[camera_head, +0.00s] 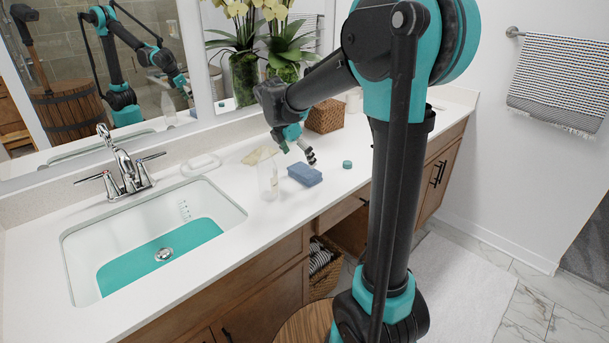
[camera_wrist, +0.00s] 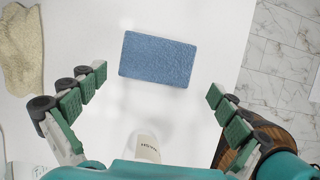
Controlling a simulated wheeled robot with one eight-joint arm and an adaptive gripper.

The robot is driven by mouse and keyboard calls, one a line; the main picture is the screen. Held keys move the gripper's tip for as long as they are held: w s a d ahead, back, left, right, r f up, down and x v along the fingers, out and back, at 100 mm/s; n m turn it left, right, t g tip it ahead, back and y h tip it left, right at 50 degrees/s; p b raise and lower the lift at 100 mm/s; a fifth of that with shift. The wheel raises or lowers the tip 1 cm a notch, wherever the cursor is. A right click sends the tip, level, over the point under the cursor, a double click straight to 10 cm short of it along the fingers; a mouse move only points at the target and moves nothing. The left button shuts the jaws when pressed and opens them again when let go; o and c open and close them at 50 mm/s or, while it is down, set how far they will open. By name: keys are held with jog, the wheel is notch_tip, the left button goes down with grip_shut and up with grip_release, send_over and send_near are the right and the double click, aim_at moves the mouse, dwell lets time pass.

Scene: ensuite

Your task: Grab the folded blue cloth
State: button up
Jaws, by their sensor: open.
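The folded blue cloth (camera_head: 305,174) lies flat on the white counter, right of a clear bottle. In the wrist view the cloth (camera_wrist: 158,59) is a blue rectangle, slightly tilted, near the top middle. My gripper (camera_head: 297,147) is above the counter close to the cloth in the head view. In the wrist view my gripper (camera_wrist: 158,90) is open, with one green-padded finger to the left and one to the right of the cloth. Nothing is between the pads at their tips except the view of the cloth, and the fingers appear apart from it.
A clear bottle (camera_head: 268,180) stands left of the cloth; its top (camera_wrist: 145,147) shows between my fingers. A beige cloth (camera_wrist: 22,48) lies to the left. A teal round item (camera_head: 347,164) is right of the blue cloth. The sink (camera_head: 75,243) and wicker basket (camera_head: 325,116) are nearby.

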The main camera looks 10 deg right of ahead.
aim_at(305, 170)
jog(key=shift+x, duration=2.65)
jog(key=shift+w+r, duration=0.1)
jog(key=c, duration=0.8)
